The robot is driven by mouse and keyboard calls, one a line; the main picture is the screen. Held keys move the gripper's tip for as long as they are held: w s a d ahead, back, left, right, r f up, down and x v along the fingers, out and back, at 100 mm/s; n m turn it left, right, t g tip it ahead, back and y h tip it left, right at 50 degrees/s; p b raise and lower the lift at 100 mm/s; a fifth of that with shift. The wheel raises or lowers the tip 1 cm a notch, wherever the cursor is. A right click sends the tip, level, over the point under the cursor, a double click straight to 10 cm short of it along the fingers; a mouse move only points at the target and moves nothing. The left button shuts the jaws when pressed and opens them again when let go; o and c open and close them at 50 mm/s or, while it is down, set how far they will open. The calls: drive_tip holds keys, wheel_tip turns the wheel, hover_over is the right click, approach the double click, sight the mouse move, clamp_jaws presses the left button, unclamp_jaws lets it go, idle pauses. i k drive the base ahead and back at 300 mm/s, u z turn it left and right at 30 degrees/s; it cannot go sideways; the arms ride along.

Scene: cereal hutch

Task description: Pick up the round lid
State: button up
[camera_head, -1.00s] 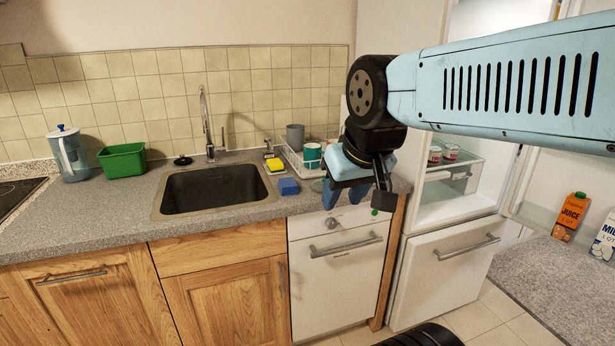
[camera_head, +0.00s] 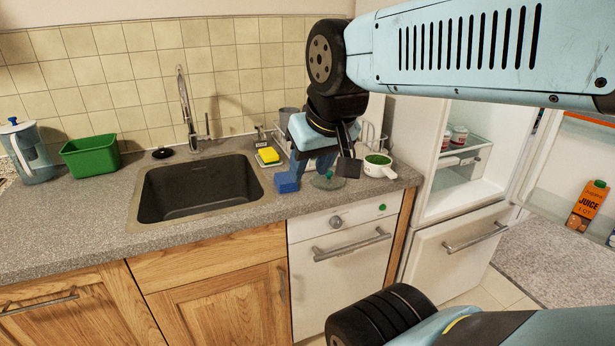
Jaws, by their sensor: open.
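A round, see-through lid (camera_head: 327,183) with a small greenish knob lies flat on the grey counter, right of the blue sponge and near the front edge. My gripper (camera_head: 313,172) points down just above and slightly left of the lid, with its blue fingers apart and nothing seen between them. The fingers and a dark block on my wrist partly cover the view around the lid. Whether a finger touches the lid or sponge cannot be told.
A blue sponge (camera_head: 286,183) lies close on the left. A white pot (camera_head: 379,168) with green contents stands close on the right. A dish rack (camera_head: 284,151) is behind. The sink (camera_head: 200,189) opens at the left. The counter's front edge is near.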

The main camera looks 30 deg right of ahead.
sight(329, 177)
drive_tip(key=u, duration=0.65)
drive_tip(key=i, duration=0.15)
drive_tip(key=u, duration=1.8)
drive_tip(key=i, duration=1)
drive_tip(key=z, duration=3.8)
